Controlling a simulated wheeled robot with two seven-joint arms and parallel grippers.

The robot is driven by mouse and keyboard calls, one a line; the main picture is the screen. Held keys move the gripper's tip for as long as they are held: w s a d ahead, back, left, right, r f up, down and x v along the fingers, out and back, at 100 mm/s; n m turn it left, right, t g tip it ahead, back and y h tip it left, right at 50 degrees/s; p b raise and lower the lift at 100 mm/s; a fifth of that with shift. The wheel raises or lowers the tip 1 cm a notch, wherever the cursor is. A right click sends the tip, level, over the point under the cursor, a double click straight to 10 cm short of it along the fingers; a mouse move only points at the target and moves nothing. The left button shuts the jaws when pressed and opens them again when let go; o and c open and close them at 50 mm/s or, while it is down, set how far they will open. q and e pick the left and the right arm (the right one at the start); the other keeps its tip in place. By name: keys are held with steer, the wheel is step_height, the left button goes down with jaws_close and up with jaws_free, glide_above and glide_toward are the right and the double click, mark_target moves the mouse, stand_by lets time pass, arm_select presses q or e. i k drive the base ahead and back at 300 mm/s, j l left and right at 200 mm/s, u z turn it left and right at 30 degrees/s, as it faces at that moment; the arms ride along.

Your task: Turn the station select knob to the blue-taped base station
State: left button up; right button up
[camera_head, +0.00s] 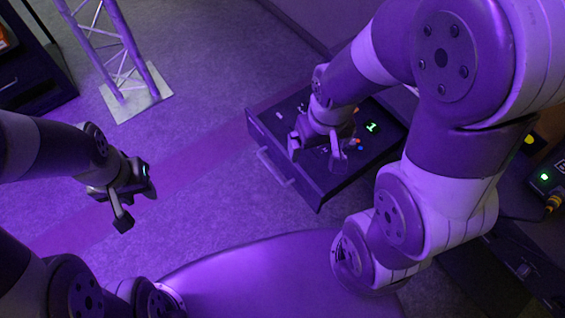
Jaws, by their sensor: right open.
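A dark control unit (318,188) with a pull handle (274,167) on its front stands on the floor, right of the middle. Its top carries small coloured controls and a green lit display (372,127) that appears to read "1". My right gripper (316,157) is over this top with its fingers apart, with nothing seen between them. The gripper and wrist cover part of the top, and I cannot pick out the station select knob. No blue-taped base station can be made out. My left gripper (137,206) hangs over the floor at left, fingers apart and empty.
A truss tower (125,50) on a square plate (137,104) stands at upper left, beside a dark case (30,75). At right, a dark device (546,178) has a green light and a yellow plug (553,203). The floor between the truss and control unit is clear.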

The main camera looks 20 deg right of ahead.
mark_target(351, 146)
steer(key=i+l+z, duration=0.1)
steer(key=z, duration=1.25)
steer(key=i+l+z, duration=0.1)
steer(key=i+l, duration=0.15)
steer(key=l, duration=0.15)
steer(key=i+l+z, duration=0.15)
steer(key=i+l, duration=0.15)
steer(key=l, duration=0.1)
